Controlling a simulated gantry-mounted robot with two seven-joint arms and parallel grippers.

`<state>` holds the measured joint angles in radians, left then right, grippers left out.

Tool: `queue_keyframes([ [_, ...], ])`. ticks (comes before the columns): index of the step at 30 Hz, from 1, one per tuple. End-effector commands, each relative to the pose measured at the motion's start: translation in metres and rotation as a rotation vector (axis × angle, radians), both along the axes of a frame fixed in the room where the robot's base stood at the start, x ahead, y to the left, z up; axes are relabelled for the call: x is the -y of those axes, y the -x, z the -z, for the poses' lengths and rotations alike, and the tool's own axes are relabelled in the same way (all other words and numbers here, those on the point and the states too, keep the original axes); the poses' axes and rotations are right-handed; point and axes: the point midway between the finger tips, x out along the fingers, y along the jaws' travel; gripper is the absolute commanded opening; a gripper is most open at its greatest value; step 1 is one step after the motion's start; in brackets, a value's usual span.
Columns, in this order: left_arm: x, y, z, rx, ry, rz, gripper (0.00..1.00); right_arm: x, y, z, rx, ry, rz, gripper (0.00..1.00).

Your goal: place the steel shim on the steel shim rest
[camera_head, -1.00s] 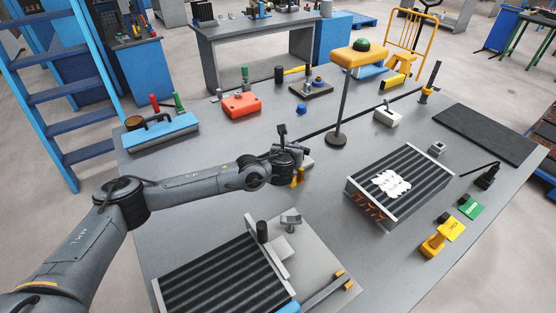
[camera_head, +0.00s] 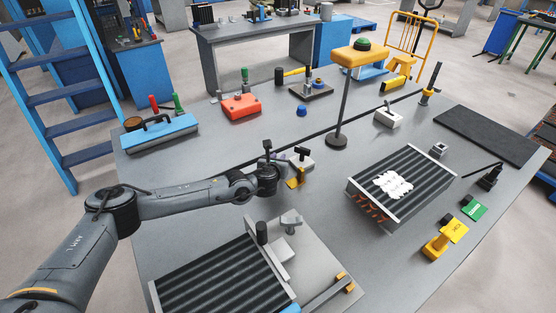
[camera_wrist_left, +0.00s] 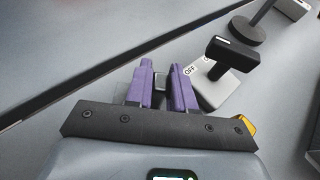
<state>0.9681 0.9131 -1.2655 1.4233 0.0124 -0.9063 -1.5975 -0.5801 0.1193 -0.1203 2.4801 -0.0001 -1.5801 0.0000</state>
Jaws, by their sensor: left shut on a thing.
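My left gripper (camera_head: 268,177) is low over the middle of the table, left of the grey switch box. In the left wrist view its purple fingers (camera_wrist_left: 162,84) are close together, shut on a small grey piece (camera_wrist_left: 160,90), which I take to be the steel shim; the fingers hide most of it. I cannot pick out the steel shim rest for certain. A small yellow holder (camera_head: 296,181) stands just right of the gripper, and a yellow edge also shows in the left wrist view (camera_wrist_left: 246,125). My right gripper is not in view.
The switch box (camera_wrist_left: 216,88), marked OFF, has a black T-lever close to the fingers. A yellow lamp stand (camera_head: 337,139) rises behind. A ribbed heat exchanger (camera_head: 360,200) is at right, another ribbed core (camera_head: 215,280) at front.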

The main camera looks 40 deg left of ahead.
Motion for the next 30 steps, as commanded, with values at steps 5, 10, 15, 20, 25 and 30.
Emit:
queue_keyframes([
  [5,0.000,0.000,0.001,0.000,0.000,0.001,0.00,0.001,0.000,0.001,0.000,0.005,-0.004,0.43],
  [10,0.000,0.000,0.002,0.000,0.000,0.001,0.35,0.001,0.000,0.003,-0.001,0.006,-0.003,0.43],
  [15,0.000,0.000,0.002,0.000,0.000,0.001,0.48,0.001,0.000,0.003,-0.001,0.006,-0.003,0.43],
  [20,0.000,0.000,0.002,0.000,0.000,0.001,0.48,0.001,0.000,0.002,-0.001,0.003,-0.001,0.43],
  [25,0.001,0.001,-0.003,0.000,0.000,0.001,0.48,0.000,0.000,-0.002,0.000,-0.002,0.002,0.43],
  [30,0.008,0.016,-0.010,0.000,0.001,0.002,0.48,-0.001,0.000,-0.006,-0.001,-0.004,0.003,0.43],
])
